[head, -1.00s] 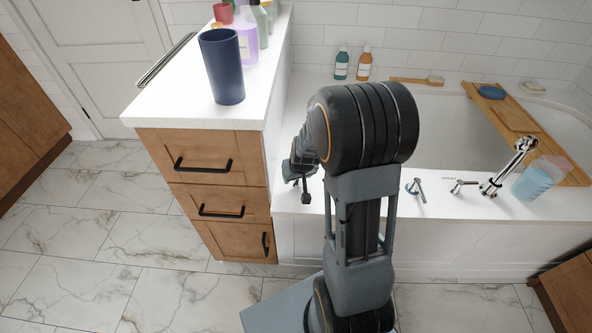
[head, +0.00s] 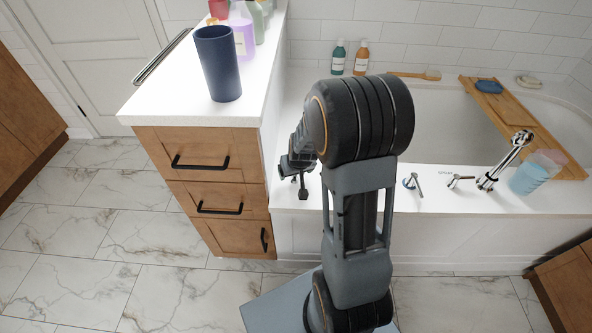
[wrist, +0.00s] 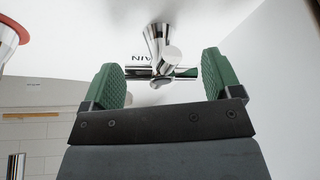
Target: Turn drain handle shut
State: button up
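The chrome drain handle (wrist: 154,38) shows at the top middle of the wrist view, with part of an upside-down label beside it. Its lever has a rounded end facing the camera and a bar across. My gripper (wrist: 165,74) is open, with one green-padded finger on each side of the handle. Gaps show between both pads and the chrome. In the head view my gripper (head: 299,176) is small and dark over the tub's front ledge, beside the drawer cabinet. I cannot make out the drain handle there.
A chrome tap part with a red ring (wrist: 10,38) stands at left in the wrist view. The drawer cabinet (head: 218,192) closely flanks my gripper. A blue-ringed handle (head: 413,183), spray handle (head: 458,180) and chrome spout (head: 505,163) stand farther right on the ledge.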

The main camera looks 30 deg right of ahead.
jog(key=p+v, duration=0.4)
jog(key=v, duration=0.9)
jog(key=shift+r, duration=0.45)
jog(key=shift+s, duration=0.1)
